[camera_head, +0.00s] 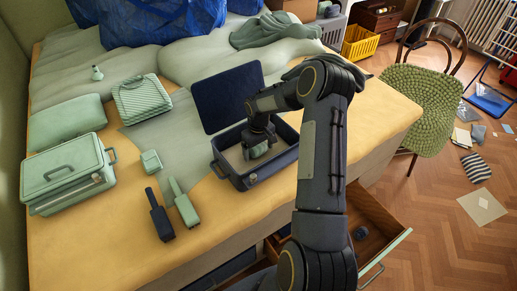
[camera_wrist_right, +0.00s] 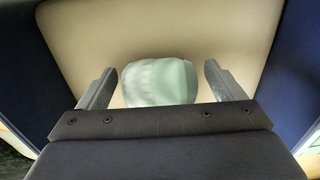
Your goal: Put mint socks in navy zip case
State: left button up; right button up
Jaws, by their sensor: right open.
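The navy zip case (camera_head: 226,93) stands on the bed with its lid open toward the back. The mint socks (camera_head: 259,150) lie inside it as a small pale green bundle. In the right wrist view the socks (camera_wrist_right: 160,82) sit against the case's beige inside (camera_wrist_right: 160,35), between the two fingers. My right gripper (camera_head: 262,146) reaches down into the case from above. In the right wrist view my right gripper (camera_wrist_right: 160,85) is open, with a gap between each finger and the socks. My left gripper is not in view.
A mint hard case (camera_head: 66,172), a mint pouch (camera_head: 67,122), a striped bag (camera_head: 141,98) and a small mint box (camera_head: 151,161) lie to the left. A navy brush-like item (camera_head: 159,215) and a mint one (camera_head: 183,204) lie nearer. An open drawer (camera_head: 375,228) juts out below right.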

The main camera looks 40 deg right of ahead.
aim_at(258, 146)
notch_tip(258, 146, up, 12)
jog(key=s+a+r+t, duration=0.2)
jog(key=s+a+r, duration=0.45)
jog(key=r, duration=0.35)
jog(key=s+a+r+t+y, duration=0.1)
jog(key=s+a+r+y, duration=0.1)
jog(key=s+a, duration=0.6)
jog(key=s+a+r+m+t+y+p, duration=0.1)
jog(key=s+a+r+t, duration=0.1)
jog(key=s+a, duration=0.6)
jog(key=s, duration=0.4)
jog(key=shift+s+r+t+y, duration=0.2)
jog(key=shift+r+t+y, duration=0.1)
jog(key=shift+r+y, duration=0.1)
jog(key=shift+a+f, duration=0.1)
jog(key=shift+f, duration=0.2)
jog(key=shift+c, duration=0.4)
